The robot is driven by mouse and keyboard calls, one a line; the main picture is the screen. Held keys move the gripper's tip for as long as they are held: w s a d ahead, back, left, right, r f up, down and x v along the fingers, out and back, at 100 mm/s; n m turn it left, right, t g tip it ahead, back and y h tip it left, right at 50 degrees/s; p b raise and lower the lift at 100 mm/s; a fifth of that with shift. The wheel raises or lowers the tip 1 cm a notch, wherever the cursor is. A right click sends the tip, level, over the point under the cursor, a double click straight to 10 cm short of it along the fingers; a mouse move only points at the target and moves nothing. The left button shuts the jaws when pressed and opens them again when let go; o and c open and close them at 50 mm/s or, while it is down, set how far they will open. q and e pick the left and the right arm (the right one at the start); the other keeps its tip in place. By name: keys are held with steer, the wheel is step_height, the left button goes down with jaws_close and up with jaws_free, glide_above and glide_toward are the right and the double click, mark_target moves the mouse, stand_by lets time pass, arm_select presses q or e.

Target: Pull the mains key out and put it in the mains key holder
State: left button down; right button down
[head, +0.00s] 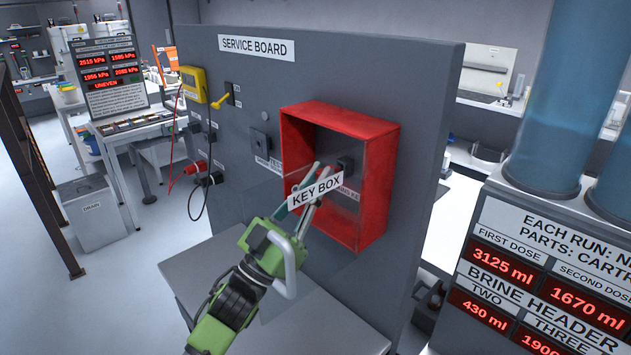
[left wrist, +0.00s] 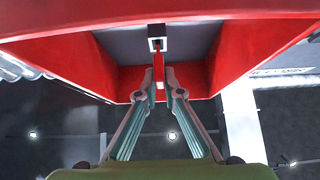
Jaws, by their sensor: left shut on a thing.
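The red open-fronted key box (head: 388,180) is fixed to the grey service board. Inside it a dark block (head: 346,164), seemingly the mains key holder, sits on the back wall above a partly hidden label. In the left wrist view this holder (left wrist: 157,31) has a pale-framed dark slot. My left gripper (head: 323,169) reaches into the box, its fingertips just below and in front of the holder. It is shut on a slim red piece, seemingly the mains key (left wrist: 159,68), which points toward the slot. I cannot tell whether it is in the slot. My right gripper is not in view.
A "KEY BOX" plate (head: 315,190) crosses the box front by my fingers. A dark switch block (head: 260,141) and a yellow box (head: 194,84) are on the board to the left. A grey ledge (head: 200,268) lies below. A display cabinet (head: 540,270) stands at right.

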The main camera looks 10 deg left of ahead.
arm_select(q)
steer(key=shift+w+d, duration=0.6)
steer(key=shift+w, duration=0.3)
steer(key=c, duration=2.1)
jaws_free()
steer(key=o, duration=0.5)
